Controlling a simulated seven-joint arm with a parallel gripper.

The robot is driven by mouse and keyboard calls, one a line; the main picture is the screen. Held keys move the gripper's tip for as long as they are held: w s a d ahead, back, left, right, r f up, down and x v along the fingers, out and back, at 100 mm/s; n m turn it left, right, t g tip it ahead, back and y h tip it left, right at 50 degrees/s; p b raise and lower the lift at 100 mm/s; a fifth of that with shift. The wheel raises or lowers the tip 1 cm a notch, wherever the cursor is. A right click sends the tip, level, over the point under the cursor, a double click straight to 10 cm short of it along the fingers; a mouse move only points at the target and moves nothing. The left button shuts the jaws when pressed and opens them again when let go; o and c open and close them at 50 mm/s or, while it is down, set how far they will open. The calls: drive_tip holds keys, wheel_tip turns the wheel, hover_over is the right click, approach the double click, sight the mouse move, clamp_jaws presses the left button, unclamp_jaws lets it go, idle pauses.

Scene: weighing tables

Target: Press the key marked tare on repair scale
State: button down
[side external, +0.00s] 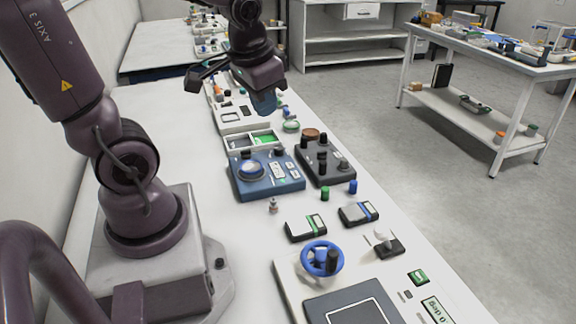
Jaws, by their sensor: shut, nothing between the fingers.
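A blue device (264,187) with a round pan-like disc (250,170) and several white keys (280,171) lies on the white table in the side external view. It looks like a scale, but its key markings are too small to read, so I cannot tell which key is tare or whether this is the repair scale. My gripper (265,108) is above the table, behind the blue device and apart from it. Its fingers point down, shut and empty. It hides part of the equipment behind it.
A dark device with black knobs (325,160) stands right of the blue one, and a tray with a green compartment (254,140) behind it. Small green (325,194) and blue (353,187) cylinders stand nearby. A panel with a blue handwheel (322,258) is in front.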

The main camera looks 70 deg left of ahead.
drive_tip(key=w+a+f+m+y, duration=0.1)
drive_tip(key=a+f, duration=0.3)
drive_tip(key=a, duration=0.2)
drive_tip(key=w+a+f+y, duration=0.1)
drive_tip(key=w+a+f, duration=0.15)
drive_tip(key=a, duration=0.45)
drive_tip(key=m+t+h, duration=0.3)
drive_tip(key=m+t, duration=0.4)
drive_tip(key=m, duration=0.2)
hover_over(290, 166)
wheel_tip(290, 166, down, 8)
drive_tip(key=shift+m, duration=0.3)
drive_tip(key=shift+f, duration=0.1)
drive_tip(key=shift+f, duration=4.3)
drive_tip(key=shift+f, duration=0.1)
drive_tip(key=shift+f, duration=0.35)
